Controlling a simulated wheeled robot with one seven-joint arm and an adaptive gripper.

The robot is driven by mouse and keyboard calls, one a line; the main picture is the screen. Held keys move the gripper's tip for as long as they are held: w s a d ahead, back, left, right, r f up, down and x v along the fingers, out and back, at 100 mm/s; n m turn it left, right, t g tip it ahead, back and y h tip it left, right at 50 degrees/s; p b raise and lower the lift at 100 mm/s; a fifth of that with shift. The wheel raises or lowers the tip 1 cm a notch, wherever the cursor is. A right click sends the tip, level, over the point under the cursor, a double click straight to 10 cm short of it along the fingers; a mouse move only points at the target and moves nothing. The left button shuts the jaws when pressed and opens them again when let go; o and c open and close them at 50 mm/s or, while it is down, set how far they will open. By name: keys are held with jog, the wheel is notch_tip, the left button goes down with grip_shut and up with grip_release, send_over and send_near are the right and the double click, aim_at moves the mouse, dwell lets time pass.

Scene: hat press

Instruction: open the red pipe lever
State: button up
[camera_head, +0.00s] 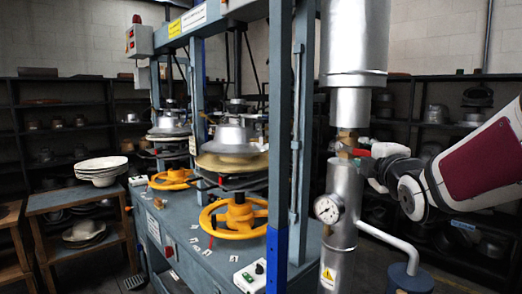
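A vertical silver pipe (354,104) stands right of the blue press frame, with a brass valve section (346,141) in it. A small red lever (359,152) shows at the right side of this valve, partly covered by my wrist and gripper. My gripper (367,168) is at the end of my arm, which reaches in from the right. Its fingers are small and dark and sit at or very near the lever. I cannot tell whether they touch it or how far apart they are.
A round pressure gauge (327,210) sits on the pipe below the valve. A silver side pipe (390,240) runs to a blue cylinder (410,278). The press table (190,235) with yellow handwheels (238,215) fills the left. Dark shelves (455,135) stand behind.

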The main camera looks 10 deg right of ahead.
grip_shut()
jog(key=shift+r, duration=0.1)
